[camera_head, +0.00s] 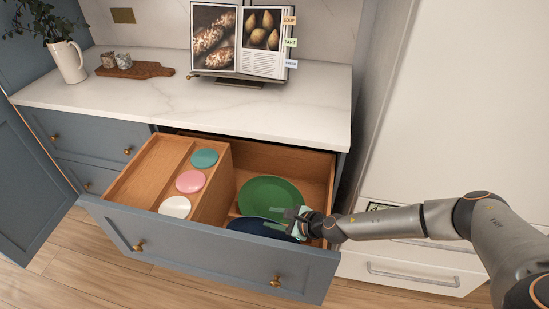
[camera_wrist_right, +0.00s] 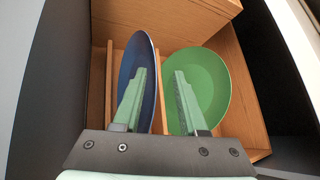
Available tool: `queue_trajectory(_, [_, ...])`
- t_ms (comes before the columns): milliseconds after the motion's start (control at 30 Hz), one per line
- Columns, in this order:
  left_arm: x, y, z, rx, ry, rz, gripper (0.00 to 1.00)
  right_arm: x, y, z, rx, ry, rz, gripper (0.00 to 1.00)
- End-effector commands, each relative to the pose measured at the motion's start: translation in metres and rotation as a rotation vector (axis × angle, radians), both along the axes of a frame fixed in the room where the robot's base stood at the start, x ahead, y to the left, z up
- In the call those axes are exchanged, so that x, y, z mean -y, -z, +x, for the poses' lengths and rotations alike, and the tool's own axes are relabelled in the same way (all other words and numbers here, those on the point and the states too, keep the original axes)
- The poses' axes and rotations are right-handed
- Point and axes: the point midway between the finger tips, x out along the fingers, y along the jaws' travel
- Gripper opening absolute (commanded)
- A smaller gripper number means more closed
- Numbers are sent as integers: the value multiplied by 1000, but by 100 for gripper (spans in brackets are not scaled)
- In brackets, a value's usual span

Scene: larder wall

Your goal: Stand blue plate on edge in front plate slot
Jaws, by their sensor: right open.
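The blue plate (camera_head: 252,226) is in the right part of the open drawer, near its front panel. In the right wrist view the blue plate (camera_wrist_right: 132,62) shows as a narrow ellipse, steeply tilted or on edge, between two thin wooden dividers. The drawer front hides its lower part in the head view. My right gripper (camera_head: 284,218) is open over the plates. In the right wrist view its fingers (camera_wrist_right: 158,90) are apart, the left one overlapping the blue plate and the right one the green plate. I cannot tell whether they touch. My left gripper is out of view.
A green plate (camera_head: 268,194) leans behind the blue one. A wooden divider (camera_wrist_right: 163,112) runs between them. A wooden block (camera_head: 218,185) with teal, pink and white discs stands left of them. The drawer front (camera_head: 205,245) and side wall are close to my right gripper.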

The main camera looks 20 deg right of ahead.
Motion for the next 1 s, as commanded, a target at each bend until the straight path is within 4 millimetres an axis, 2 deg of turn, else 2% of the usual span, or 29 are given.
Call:
queue_trajectory(33, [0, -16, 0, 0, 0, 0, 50, 0, -19, 1, 2, -1, 0, 42])
queue_trajectory(300, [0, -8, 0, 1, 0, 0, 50, 0, -57, 2, 6, -2, 1, 42])
queue_trajectory(1000, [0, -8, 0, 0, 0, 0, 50, -1, -167, 2, 5, -1, 2, 42])
